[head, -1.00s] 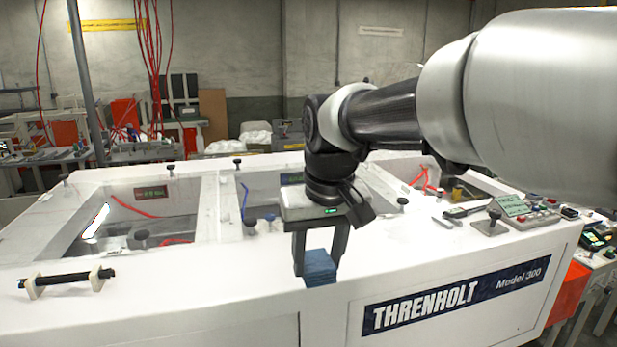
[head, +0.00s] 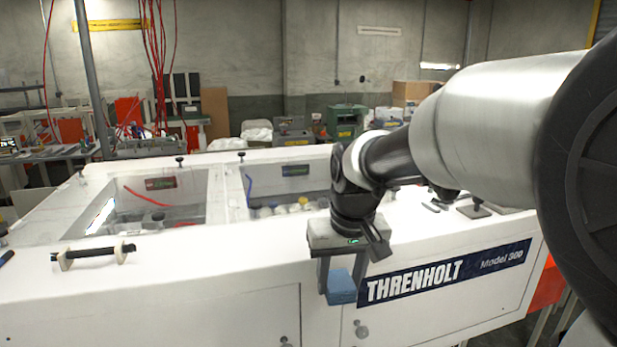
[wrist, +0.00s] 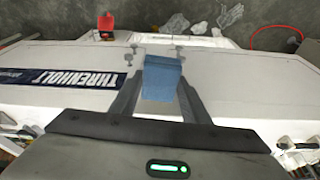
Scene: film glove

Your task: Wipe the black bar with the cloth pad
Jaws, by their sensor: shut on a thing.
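The black bar (head: 93,252) lies in two pale holders on the white top of the machine, near its front edge at the left. My gripper (head: 338,296) is shut on the blue cloth pad (head: 343,287), which hangs between the fingers in front of the machine's front edge, well to the right of the bar. In the wrist view the pad (wrist: 162,78) sits between the two fingertips of my gripper (wrist: 160,90).
The white machine (head: 200,262) has sunken wells behind its front ledge and a THRENHOLT label (head: 445,272) on its front. Small black knobs (head: 180,161) stand up along its top. The ledge between the bar and my gripper looks clear.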

